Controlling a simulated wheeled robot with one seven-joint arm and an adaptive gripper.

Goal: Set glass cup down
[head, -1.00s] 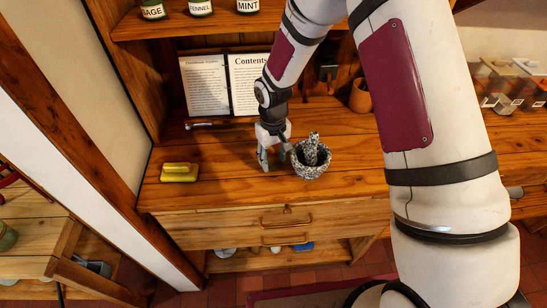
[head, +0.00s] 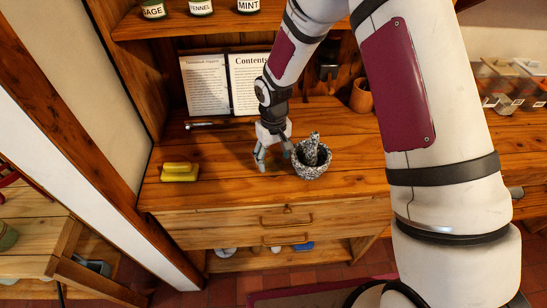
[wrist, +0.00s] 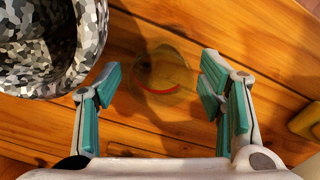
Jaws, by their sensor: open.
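The glass cup (wrist: 163,78) is clear and hard to see against the wood. In the wrist view it shows as a faint round outline with a red arc, on the counter just beyond and between my fingertips. A clear gap shows between it and each finger. My gripper (head: 273,157) is open, fingers pointing down over the wooden counter (head: 225,172); its teal-padded fingers spread wide in the wrist view (wrist: 160,85). In the head view I cannot make out the cup.
A speckled stone mortar (head: 312,168) with its pestle stands close on the gripper's right; it is at upper left in the wrist view (wrist: 40,75). A yellow block-like object (head: 180,172) lies to the left. An open book (head: 205,88) stands behind.

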